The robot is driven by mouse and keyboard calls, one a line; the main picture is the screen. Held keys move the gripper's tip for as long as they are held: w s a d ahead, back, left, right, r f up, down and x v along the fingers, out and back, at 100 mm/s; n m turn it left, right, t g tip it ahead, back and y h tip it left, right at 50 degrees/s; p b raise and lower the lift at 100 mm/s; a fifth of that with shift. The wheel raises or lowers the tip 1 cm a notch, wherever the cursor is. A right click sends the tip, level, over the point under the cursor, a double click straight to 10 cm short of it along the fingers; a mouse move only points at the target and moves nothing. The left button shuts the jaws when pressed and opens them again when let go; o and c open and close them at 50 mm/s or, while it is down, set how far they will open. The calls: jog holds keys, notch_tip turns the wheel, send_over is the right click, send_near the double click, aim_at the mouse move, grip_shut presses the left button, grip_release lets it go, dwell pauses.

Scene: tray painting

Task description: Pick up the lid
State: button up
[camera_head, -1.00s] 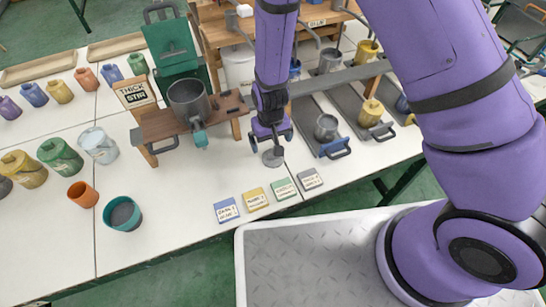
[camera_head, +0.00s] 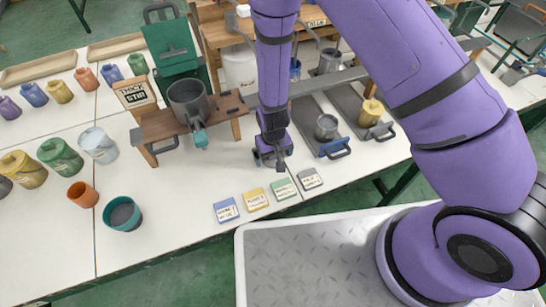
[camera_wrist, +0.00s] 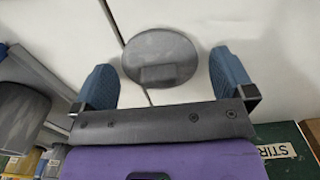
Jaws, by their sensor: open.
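The lid (camera_wrist: 160,50) is a dark grey round disc with a small block-like handle. It lies flat on the white table in the wrist view, ahead of my gripper (camera_wrist: 162,62) and between the lines of its two blue fingers. The fingers are apart, with nothing between them but a view of the lid and the table. In the head view my gripper (camera_head: 269,158) points down low over the table and hides most or all of the lid. I cannot tell how much height is left between the fingertips and the lid.
A grey pot (camera_head: 188,100) stands on a wooden stand (camera_head: 160,125) left of my gripper. A grey cup (camera_head: 326,127) on a tray is close on the right. Several coloured labelled cards (camera_head: 256,199) lie in front. The table between is clear.

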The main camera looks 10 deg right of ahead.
jog(key=c, duration=0.8)
jog(key=shift+c, duration=0.2)
